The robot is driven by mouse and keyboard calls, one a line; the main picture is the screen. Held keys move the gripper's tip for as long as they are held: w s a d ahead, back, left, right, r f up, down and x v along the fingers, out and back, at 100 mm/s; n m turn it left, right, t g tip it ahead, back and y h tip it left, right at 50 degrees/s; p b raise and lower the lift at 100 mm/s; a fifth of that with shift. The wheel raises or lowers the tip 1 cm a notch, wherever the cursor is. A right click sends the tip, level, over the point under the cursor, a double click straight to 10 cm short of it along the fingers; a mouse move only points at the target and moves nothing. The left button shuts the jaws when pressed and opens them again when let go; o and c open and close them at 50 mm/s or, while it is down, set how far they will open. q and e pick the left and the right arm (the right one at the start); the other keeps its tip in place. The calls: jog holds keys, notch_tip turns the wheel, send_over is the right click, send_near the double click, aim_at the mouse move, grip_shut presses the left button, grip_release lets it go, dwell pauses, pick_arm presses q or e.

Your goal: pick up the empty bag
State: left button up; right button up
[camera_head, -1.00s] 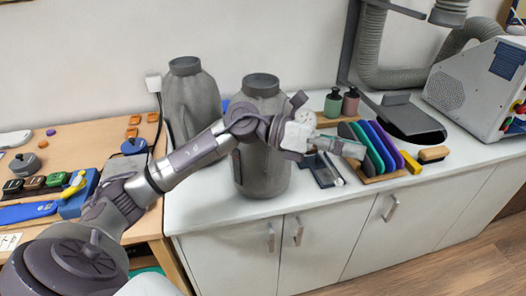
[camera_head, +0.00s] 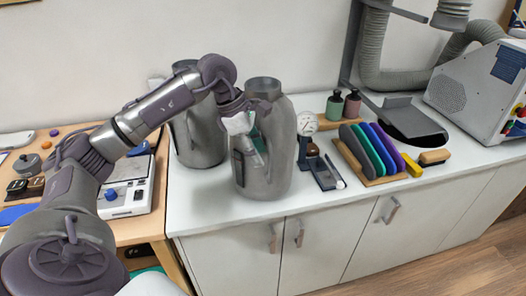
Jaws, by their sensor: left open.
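My left gripper (camera_head: 257,150) is open and points down, overlapping the front of a grey jug-shaped container (camera_head: 277,170) on the white counter. I cannot tell whether its fingers touch the container. A second grey container (camera_head: 203,135) with a round top stands behind and to the left, partly covered by my arm. No clearly recognisable flat, empty bag shows; I cannot tell whether one of these grey containers is the bag. My right gripper is not in view.
A rack of coloured insole shapes (camera_head: 384,177), a yellow block (camera_head: 412,166), a white round dial (camera_head: 306,123) and two small bottles stand to the right. A white scale (camera_head: 127,195) is on the wooden table at left. The counter's front strip is clear.

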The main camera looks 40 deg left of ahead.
aim_at(270, 181)
pick_arm(q)
jog(key=p+x, duration=0.2)
jog(key=x, duration=0.4)
jog(key=shift+d, duration=0.15)
grip_shut()
jog(key=shift+w, duration=0.1)
